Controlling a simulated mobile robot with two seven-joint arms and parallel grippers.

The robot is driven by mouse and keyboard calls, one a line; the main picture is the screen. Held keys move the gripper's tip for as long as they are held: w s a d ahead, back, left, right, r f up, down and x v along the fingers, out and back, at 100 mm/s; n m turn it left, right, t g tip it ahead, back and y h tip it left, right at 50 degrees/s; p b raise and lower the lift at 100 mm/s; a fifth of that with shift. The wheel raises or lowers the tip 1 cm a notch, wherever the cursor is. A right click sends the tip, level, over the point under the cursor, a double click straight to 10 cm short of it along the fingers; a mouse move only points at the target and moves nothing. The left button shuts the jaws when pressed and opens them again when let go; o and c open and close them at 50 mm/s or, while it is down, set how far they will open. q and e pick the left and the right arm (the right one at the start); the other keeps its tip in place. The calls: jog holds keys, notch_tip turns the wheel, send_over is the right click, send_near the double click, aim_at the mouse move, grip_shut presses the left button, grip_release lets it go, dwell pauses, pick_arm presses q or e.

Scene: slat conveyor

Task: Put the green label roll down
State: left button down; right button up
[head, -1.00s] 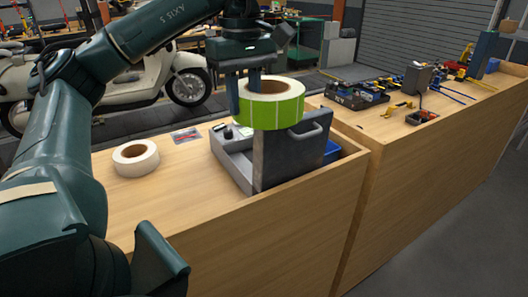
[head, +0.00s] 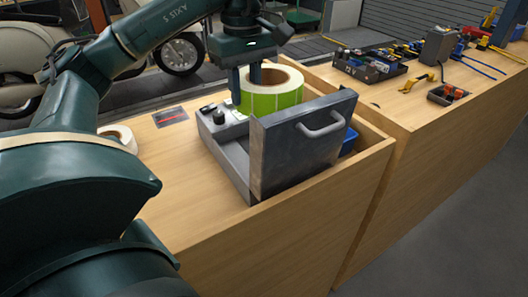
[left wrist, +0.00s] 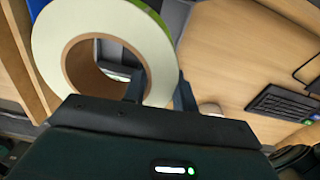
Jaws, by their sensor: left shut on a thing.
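The green label roll (head: 283,100) has a white top face and a brown core, and it also shows in the left wrist view (left wrist: 52,35). My left gripper (head: 246,88) is shut on its wall, with one finger in the core and one outside, as the left wrist view (left wrist: 160,92) shows. The roll is level, behind the grey upright panel with a handle (head: 300,150), which hides its lower part. I cannot tell whether its underside touches anything. My right gripper is not in view.
The panel belongs to a grey device (head: 228,150) on the wooden bench (head: 205,215). A white roll (head: 118,138) is partly hidden by my left arm. A blue bin (head: 348,142) lies behind the panel. A black tray (head: 370,66) stands on the bench further right.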

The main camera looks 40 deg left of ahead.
aim_at(243, 110)
pick_arm(q)
notch_tip(243, 110, down, 4)
jog(key=shift+s+a+r+b, duration=0.15)
jog(key=shift+r+b, duration=0.1)
jog(key=shift+b, duration=0.3)
jog(key=shift+f, duration=0.35)
jog(key=shift+a+f+b, duration=0.1)
jog(key=shift+f+b, duration=0.25)
jog(key=shift+f, duration=0.05)
notch_tip(243, 110, down, 4)
jog(key=b, duration=0.2)
jog(key=shift+f+b, duration=0.25)
jog(key=shift+b, duration=0.15)
jog(key=shift+f+b, duration=0.3)
jog(key=shift+f, duration=0.3)
jog(key=shift+f+b, duration=0.35)
jog(key=shift+f, duration=1.55)
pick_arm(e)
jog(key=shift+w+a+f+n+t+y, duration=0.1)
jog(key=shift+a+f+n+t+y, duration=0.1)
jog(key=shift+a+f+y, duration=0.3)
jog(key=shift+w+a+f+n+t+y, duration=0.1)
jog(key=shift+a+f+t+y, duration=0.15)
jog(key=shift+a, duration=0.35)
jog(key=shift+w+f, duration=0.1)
